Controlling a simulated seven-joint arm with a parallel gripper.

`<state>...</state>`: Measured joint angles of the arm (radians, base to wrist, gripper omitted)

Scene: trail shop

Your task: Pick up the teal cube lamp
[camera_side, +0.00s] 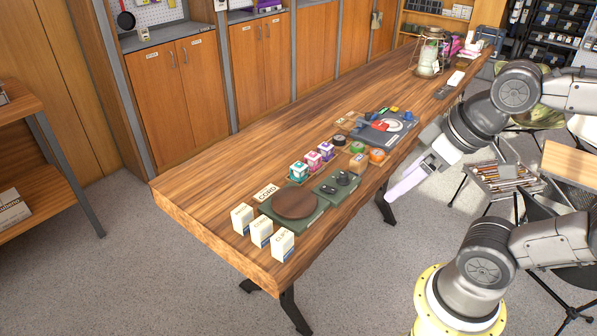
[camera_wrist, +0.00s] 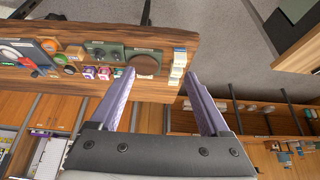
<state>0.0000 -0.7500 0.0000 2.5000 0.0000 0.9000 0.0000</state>
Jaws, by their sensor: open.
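The teal cube lamp (camera_side: 299,171) is a small teal and white cube standing on the wooden bench, at the near end of a short row with a magenta cube (camera_side: 313,160) and a purple cube (camera_side: 326,150). In the wrist view the teal cube (camera_wrist: 118,73) is small and lies just left of the left finger's tip. My gripper (camera_side: 392,194) has pale lilac fingers and hangs off the bench's right edge, well apart from the cube. In the wrist view its fingers (camera_wrist: 158,74) are spread wide with nothing between them.
A dark green tray with a round brown disc (camera_side: 295,203) lies beside the teal cube. Several white boxes (camera_side: 262,232) stand near the bench's end.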

